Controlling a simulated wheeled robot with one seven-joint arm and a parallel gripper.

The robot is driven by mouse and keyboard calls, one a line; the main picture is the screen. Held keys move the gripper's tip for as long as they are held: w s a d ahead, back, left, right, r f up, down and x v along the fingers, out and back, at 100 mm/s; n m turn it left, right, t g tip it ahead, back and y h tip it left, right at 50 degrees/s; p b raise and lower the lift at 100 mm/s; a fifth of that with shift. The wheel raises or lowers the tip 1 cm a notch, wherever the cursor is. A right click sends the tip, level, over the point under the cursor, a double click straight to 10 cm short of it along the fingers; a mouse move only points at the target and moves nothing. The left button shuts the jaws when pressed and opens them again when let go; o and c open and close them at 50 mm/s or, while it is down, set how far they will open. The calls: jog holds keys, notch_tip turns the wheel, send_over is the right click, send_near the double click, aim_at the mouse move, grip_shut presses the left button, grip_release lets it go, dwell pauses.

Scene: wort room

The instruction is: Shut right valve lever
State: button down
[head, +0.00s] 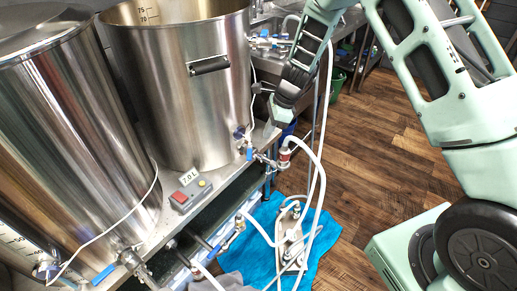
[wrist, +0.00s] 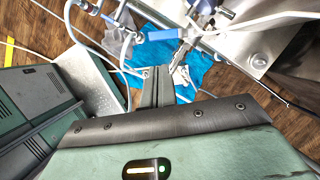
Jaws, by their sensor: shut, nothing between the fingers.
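The right kettle (head: 190,90) is a tall steel pot, with a valve low on its right side. A short blue lever (head: 249,153) shows at that valve, pointing down in the head view. My gripper (head: 266,132) is just above and right of this valve, partly hidden by my own arm. In the wrist view its two dark fingers (wrist: 158,78) are together and empty. A blue lever (wrist: 160,35) lies just beyond the fingertips there, apart from them in the picture. I cannot tell whether it is the same lever.
The left kettle (head: 65,140) has another blue lever (head: 104,274). A control box with a red button (head: 185,197) sits on the bench between. White hoses (head: 318,165) hang close to my gripper. A blue towel (head: 323,240) with fittings lies on the wooden floor.

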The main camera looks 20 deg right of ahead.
aim_at(249, 155)
jog(key=shift+m, duration=0.7)
jog(key=x, duration=1)
jog(key=shift+w+d+f+b, duration=0.1)
jog(key=shift+w+d+b, duration=0.05)
jog(key=shift+d+b, duration=0.2)
jog(key=shift+a+m+t, duration=0.4)
jog(key=shift+a+m, duration=0.15)
jog(key=shift+m, duration=0.15)
jog(key=a+m+t, duration=0.1)
jog(key=a+m, duration=0.1)
jog(key=m, duration=0.1)
jog(key=shift+w+h, duration=0.1)
jog(key=shift+h, duration=0.3)
jog(key=a+p, duration=0.1)
jog(key=w+p, duration=0.1)
jog(key=shift+a+p, duration=0.3)
jog(key=shift+a, duration=0.1)
